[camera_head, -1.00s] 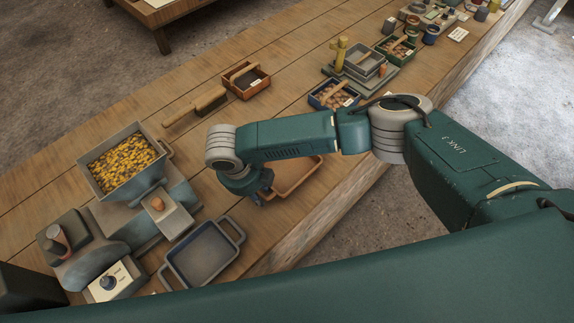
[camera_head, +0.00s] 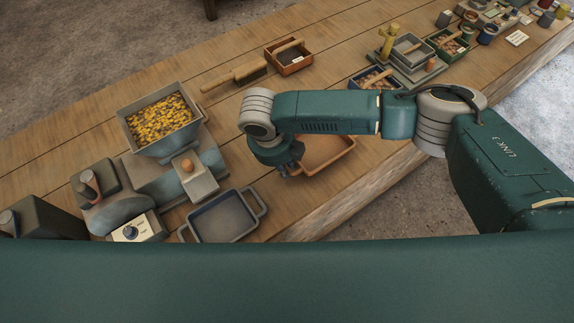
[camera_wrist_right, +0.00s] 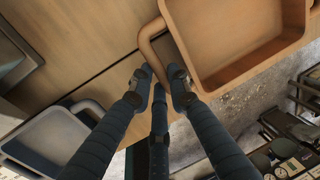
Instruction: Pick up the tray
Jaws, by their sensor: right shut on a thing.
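An orange-brown tray (camera_head: 328,160) is near the table's front edge, partly hidden behind my right arm in the head view. My right gripper (camera_head: 288,170) is at the tray's left end. I cannot tell whether the tray touches the table. A grey-blue tray (camera_head: 224,217) with looped handles lies empty to the left, beside a grey machine. My left gripper is not in view.
The grey machine (camera_head: 145,180) carries a hopper of yellow grains (camera_head: 160,122). Bins and a scale-like stand (camera_head: 408,52) are farther right. The table between brush and tray is mostly clear.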

